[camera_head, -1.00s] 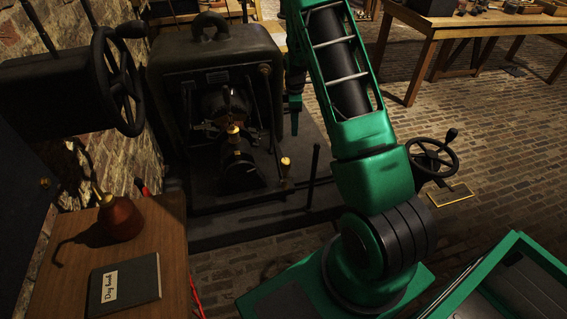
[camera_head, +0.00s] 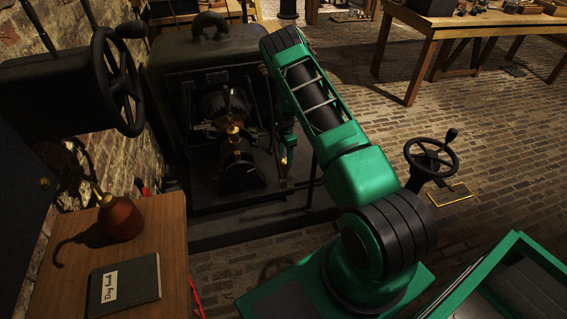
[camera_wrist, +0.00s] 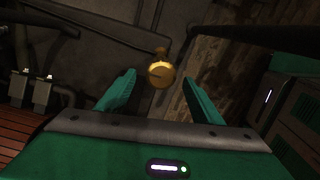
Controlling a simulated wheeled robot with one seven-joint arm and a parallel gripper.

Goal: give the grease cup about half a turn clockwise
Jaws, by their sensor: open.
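The grease cup (camera_wrist: 162,74) shows in the wrist view as a round brass cap with a line across its top, on a short brass neck. In the head view a small bit of brass (camera_head: 284,162) shows on its post at the front right of the dark machine. My gripper (camera_wrist: 159,77) is open and empty, with one green finger on each side of the cap in the wrist view. In the head view my gripper (camera_head: 288,148) is right above the cup and partly covers it. I cannot tell whether the fingertips reach down to the cap's height.
The dark machine (camera_head: 205,55) has another brass fitting (camera_head: 233,130) left of the cup. A handwheel (camera_head: 117,80) hangs at the left, and another handwheel (camera_head: 431,160) stands at the right. A wooden table with an oil can (camera_head: 120,218) and a day book (camera_head: 125,284) is at lower left.

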